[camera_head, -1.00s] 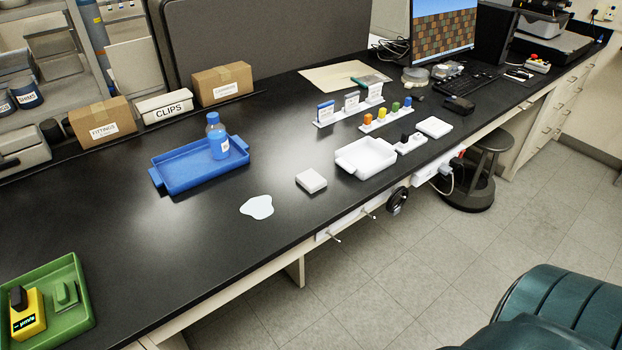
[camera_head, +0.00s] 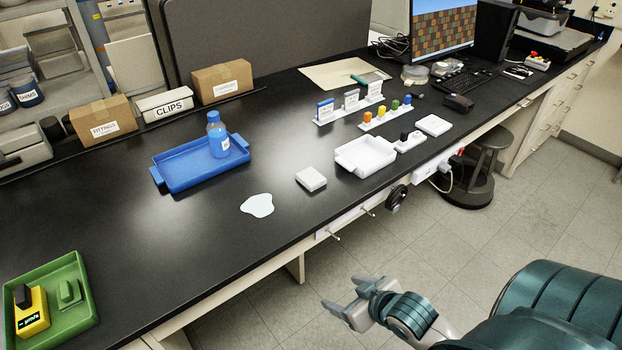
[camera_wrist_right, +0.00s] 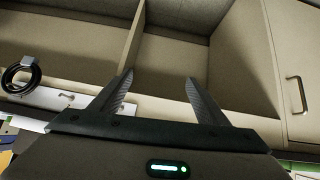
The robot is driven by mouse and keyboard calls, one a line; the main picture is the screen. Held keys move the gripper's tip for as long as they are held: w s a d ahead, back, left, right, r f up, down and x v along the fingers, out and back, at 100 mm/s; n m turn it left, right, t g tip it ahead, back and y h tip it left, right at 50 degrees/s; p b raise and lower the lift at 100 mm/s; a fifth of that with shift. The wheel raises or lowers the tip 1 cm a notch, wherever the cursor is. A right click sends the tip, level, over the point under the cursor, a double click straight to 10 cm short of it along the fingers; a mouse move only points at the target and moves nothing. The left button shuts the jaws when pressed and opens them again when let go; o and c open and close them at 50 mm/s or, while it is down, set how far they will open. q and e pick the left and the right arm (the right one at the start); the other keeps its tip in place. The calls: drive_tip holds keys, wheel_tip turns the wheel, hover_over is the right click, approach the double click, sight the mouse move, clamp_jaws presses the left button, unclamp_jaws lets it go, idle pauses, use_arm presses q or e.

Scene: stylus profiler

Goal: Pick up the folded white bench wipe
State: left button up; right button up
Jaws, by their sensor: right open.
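The folded white bench wipe (camera_head: 311,179) lies flat on the black bench, between a pale spill and a white tray. My right gripper (camera_head: 336,298) is in front of the bench, over the floor, below and to the right of the wipe and well apart from it. In the right wrist view its two fingers (camera_wrist_right: 158,90) are spread with nothing between them, facing the cabinet fronts under the bench. The wipe does not show in the wrist view. My left gripper does not show in either view.
A pale liquid puddle (camera_head: 257,205) lies left of the wipe. A white tray (camera_head: 366,155) stands to its right. A blue tray (camera_head: 178,182) holds a blue bottle (camera_head: 218,140). A green tray (camera_head: 75,321) stands front left. The bench's front edge lies between gripper and wipe.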

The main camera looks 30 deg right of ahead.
drive_tip(key=w+d+r+t, duration=0.4)
drive_tip(key=w+d+r, duration=0.3)
drive_tip(key=w, duration=0.1)
drive_tip(key=t+y, duration=0.1)
drive_tip(key=t, duration=0.2)
approach(326, 194)
wheel_tip(326, 194, up, 4)
drive_tip(key=s, duration=0.2)
drive_tip(key=shift+s+d+f, duration=0.15)
drive_tip(key=w+p, duration=0.1)
drive_tip(key=w, duration=0.2)
drive_tip(key=w+f+p, duration=0.1)
drive_tip(key=w, duration=0.3)
drive_tip(key=w+f+p, duration=0.1)
drive_tip(key=w, duration=0.3)
drive_tip(key=shift+a+p, duration=0.3)
drive_tip(key=shift+a, duration=0.1)
drive_tip(key=shift+w+f, duration=0.25)
drive_tip(key=shift+w, duration=0.2)
drive_tip(key=shift+w+a, duration=0.1)
